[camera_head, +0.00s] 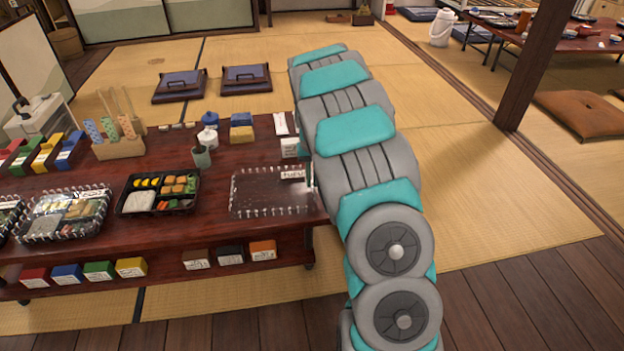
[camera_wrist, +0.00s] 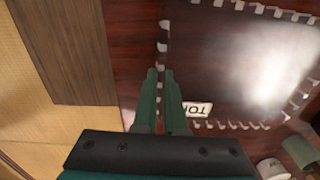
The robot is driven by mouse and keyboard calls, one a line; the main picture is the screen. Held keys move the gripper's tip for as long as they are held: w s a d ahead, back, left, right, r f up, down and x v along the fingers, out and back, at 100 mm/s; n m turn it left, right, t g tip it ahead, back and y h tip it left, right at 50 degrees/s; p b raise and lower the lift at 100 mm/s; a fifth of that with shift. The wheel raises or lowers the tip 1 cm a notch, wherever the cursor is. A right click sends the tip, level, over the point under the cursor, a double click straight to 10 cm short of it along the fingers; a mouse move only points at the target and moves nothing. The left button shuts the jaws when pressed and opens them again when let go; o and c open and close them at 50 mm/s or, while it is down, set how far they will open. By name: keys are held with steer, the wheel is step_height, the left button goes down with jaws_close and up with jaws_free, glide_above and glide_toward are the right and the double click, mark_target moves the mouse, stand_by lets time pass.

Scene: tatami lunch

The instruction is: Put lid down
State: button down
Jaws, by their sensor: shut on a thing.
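The clear lid (camera_head: 268,195) with a notched rim and a small white label is at the right end of the dark red table (camera_head: 220,165). It lies flat, on or just above the tabletop; I cannot tell which. In the wrist view the lid (camera_wrist: 235,75) fills the upper right. My gripper (camera_wrist: 160,72) is shut on the lid's edge, its two green fingers close together beside the label. In the head view my arm hides the gripper. A black bento tray (camera_head: 125,208) with food stands uncovered to the left of the lid.
Covered bento boxes (camera_head: 68,214) stand further left. Behind the lid are a small cup (camera_head: 201,157), a blue-lidded pot (camera_head: 209,120) and blue and yellow blocks (camera_head: 241,126). Coloured boxes (camera_head: 230,255) sit on the lower shelf. Bare tabletop lies between tray and lid.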

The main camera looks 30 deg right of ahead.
steer(key=shift+f, duration=0.15)
steer(key=c, duration=1)
jaws_free()
step_height(320, 180, up, 12)
steer(key=s+a+r, duration=0.2)
steer(key=s+a, duration=0.2)
steer(key=s, duration=0.3)
steer(key=s+a+r+n, duration=0.1)
steer(key=s+a+r, duration=0.15)
steer(key=s, duration=0.35)
steer(key=s+a+r, duration=0.2)
steer(key=s+a, duration=0.3)
steer(key=s, duration=0.2)
steer(key=s+a+f+n+g, duration=0.1)
steer(key=s+a, duration=0.2)
steer(key=s, duration=0.7)
steer(key=s+a+f+n, duration=0.2)
steer(key=s+a, duration=0.1)
steer(key=s, duration=0.8)
steer(key=shift+g+p, duration=0.4)
